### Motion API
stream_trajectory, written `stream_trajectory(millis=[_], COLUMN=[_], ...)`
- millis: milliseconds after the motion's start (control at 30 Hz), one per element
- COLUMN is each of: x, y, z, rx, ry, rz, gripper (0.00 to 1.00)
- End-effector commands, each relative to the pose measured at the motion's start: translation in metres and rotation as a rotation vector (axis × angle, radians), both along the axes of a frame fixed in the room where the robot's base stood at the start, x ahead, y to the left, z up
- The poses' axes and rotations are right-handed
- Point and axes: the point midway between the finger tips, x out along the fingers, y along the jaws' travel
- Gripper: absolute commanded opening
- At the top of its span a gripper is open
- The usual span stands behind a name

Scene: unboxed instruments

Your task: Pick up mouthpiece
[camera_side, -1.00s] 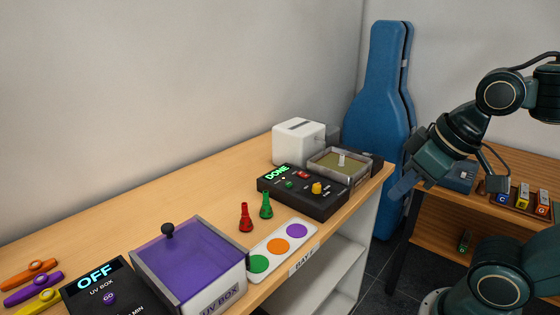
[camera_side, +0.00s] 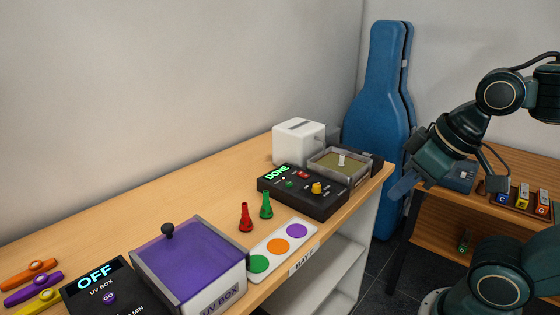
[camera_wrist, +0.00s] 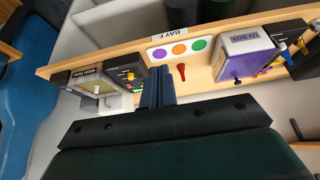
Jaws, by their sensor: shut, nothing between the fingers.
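A red mouthpiece-like piece (camera_side: 246,218) and a green one (camera_side: 266,206) stand upright on the wooden bench, close together behind the white card with coloured spots. The red piece also shows in the wrist view (camera_wrist: 182,72). The green one does not show there and may be behind my fingers. My gripper (camera_side: 401,188) hangs in the air beyond the bench's right end, well away from both pieces. In the wrist view its fingers (camera_wrist: 157,76) are together, with nothing held.
The white card (camera_side: 257,247) has green, orange and purple spots. A purple-lidded UV box (camera_side: 215,295) reads OFF. A black control box (camera_side: 300,205) reads DONE, beside a glass-lidded tray (camera_side: 325,172) and white box (camera_side: 292,155). A blue instrument case (camera_side: 378,110) stands behind.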

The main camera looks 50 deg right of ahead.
Motion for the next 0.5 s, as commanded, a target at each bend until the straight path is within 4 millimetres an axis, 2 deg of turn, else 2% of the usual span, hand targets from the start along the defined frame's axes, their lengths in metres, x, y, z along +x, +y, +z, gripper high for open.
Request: stream_trajectory(millis=[367,500], x=[0.0,0.0], y=[0.0,0.0], z=[0.0,0.0], rx=[0.0,0.0], ry=[0.0,0.0], rz=[0.0,0.0], gripper=[0.0,0.28])
